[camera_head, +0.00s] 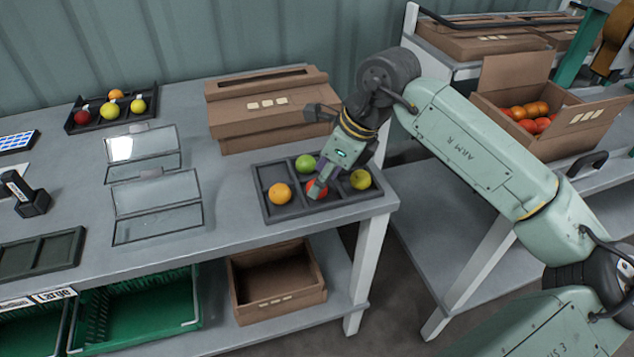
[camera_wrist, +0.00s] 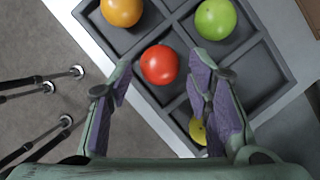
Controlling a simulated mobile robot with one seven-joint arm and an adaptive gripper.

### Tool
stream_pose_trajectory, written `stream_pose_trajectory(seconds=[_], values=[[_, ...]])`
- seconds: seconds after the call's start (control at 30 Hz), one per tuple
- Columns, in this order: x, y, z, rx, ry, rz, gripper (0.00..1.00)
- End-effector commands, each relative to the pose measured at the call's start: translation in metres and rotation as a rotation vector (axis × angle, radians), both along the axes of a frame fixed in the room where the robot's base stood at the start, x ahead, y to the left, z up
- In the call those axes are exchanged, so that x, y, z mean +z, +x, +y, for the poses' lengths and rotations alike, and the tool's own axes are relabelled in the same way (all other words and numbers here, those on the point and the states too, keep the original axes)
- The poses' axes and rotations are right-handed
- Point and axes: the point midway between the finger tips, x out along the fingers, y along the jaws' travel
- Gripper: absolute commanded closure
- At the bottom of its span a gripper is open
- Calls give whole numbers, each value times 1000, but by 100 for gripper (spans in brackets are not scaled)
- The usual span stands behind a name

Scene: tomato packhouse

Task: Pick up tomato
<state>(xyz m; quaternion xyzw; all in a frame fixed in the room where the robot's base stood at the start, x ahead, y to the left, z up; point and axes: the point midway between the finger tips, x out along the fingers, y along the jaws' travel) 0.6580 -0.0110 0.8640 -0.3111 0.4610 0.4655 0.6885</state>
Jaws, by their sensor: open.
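Several tomatoes sit in a dark compartment tray (camera_head: 262,207) at the right end of the table. A red tomato (camera_wrist: 160,64) lies in a compartment just beyond my open fingertips; in the head view the red tomato (camera_head: 316,190) is partly hidden by my gripper (camera_head: 318,184). An orange tomato (camera_head: 280,194), a green tomato (camera_head: 305,163) and a yellow-green tomato (camera_head: 361,179) occupy other compartments. In the wrist view my gripper (camera_wrist: 160,82) is open and empty, its purple pads apart. The yellow-green tomato (camera_wrist: 197,130) is partly covered by the right finger.
A closed cardboard box (camera_head: 262,125) stands behind the tray. Two hinged clear-lidded units (camera_head: 157,217) are to the left. Another dark tray (camera_head: 72,125) with several tomatoes is at the back left. An open carton (camera_head: 560,145) of tomatoes stands right.

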Motion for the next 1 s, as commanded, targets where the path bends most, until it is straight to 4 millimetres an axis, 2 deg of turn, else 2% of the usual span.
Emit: stream_pose_trajectory(seconds=[0.2,0.4,0.77,1.0], values=[[-17,3,8,1,1,-1,54],[-17,3,7,1,0,-2,54],[-17,3,7,0,1,-1,78],[-16,3,7,0,2,-2,78]])
